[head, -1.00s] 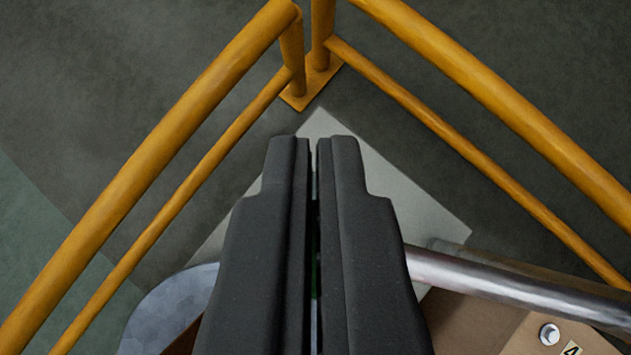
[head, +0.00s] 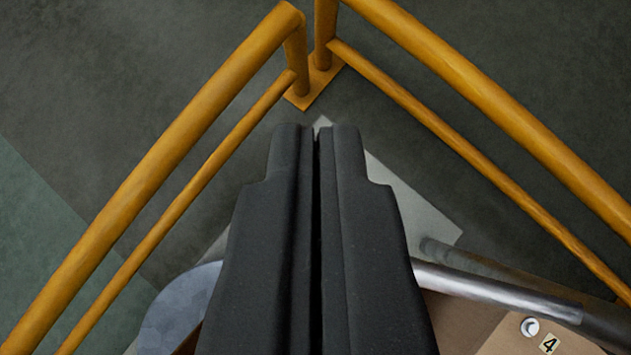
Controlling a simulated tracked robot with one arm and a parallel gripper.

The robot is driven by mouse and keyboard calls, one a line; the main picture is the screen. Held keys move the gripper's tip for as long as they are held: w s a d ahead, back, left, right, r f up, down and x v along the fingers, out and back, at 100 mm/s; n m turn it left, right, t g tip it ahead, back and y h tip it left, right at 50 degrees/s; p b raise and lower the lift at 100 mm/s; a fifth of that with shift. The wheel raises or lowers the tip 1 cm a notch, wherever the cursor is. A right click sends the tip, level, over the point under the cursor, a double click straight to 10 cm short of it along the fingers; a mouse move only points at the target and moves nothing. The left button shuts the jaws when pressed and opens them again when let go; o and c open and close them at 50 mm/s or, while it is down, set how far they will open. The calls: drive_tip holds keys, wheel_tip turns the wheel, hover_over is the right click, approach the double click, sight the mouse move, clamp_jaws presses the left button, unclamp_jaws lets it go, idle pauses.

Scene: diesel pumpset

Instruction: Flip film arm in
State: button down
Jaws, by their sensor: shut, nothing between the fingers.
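My gripper (head: 317,130) is shut and empty, its two dark fingers pressed together in the middle of the head view. I cannot make out a film arm for certain. A shiny metal rod (head: 480,287) with a dark end runs out to the right from behind my fingers. It lies above a brown panel (head: 470,330) that carries a bolt (head: 530,327) and a tag marked 4 (head: 548,344). My fingers hide whatever lies beneath them, and I cannot tell if they touch the rod.
Yellow guard rails (head: 165,165) and (head: 500,110) meet in a corner beyond my fingertips, at a floor plate (head: 315,85). A round grey metal part (head: 178,310) lies at lower left. A pale floor plate (head: 420,205) lies below. Dark floor is open beyond the rails.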

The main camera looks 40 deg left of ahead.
drive_tip(key=v, duration=0.6)
drive_tip(key=shift+d+p, duration=0.15)
drive_tip(key=shift+p, duration=0.25)
drive_tip(key=shift+w+r, duration=0.1)
drive_tip(key=shift+r, duration=0.05)
drive_tip(key=s+d+r+m+t+h, duration=0.1)
drive_tip(key=s+d+r+m+t, duration=0.3)
drive_tip(key=r, duration=0.8)
drive_tip(key=s+d+r+n+t+h, duration=0.1)
drive_tip(key=s+r, duration=0.5)
drive_tip(key=r, duration=0.5)
drive_tip(key=s+d+r+m+t+h, duration=0.1)
drive_tip(key=s+d+r+m, duration=0.1)
drive_tip(key=s+r, duration=0.5)
drive_tip(key=s+d+r+m+t+h+p, duration=0.1)
drive_tip(key=s+d+r+m+t+h, duration=0.1)
drive_tip(key=s+r, duration=0.6)
drive_tip(key=shift+d+r+t+p, duration=0.3)
drive_tip(key=shift+d+r, duration=0.2)
drive_tip(key=shift+r, duration=0.2)
drive_tip(key=shift+s, duration=0.15)
